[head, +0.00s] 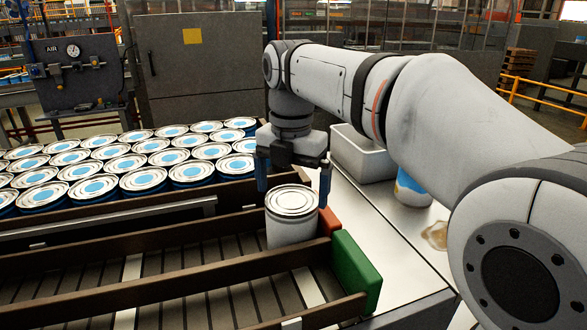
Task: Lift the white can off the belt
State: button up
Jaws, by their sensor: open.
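The white can (291,229) stands upright near the right end of the belt (180,285), between two brown rails. Its silver lid faces up, and the near rail hides its base. My gripper (293,185) points down at the can, its two blue-tipped fingers apart. One finger shows left of the can and the other right of its lid. The can appears to be between or just in front of the fingers; I cannot tell whether they touch it.
Several blue cans (143,180) stand packed at the left behind a rail. A green block (356,272) and a red block (329,221) sit at the rail ends.

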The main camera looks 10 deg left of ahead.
aim_at(292, 199)
jog(key=shift+f, duration=1.6)
jog(key=c, duration=0.9)
jog(key=shift+r+p, duration=5.05)
jog(key=shift+r, duration=0.45)
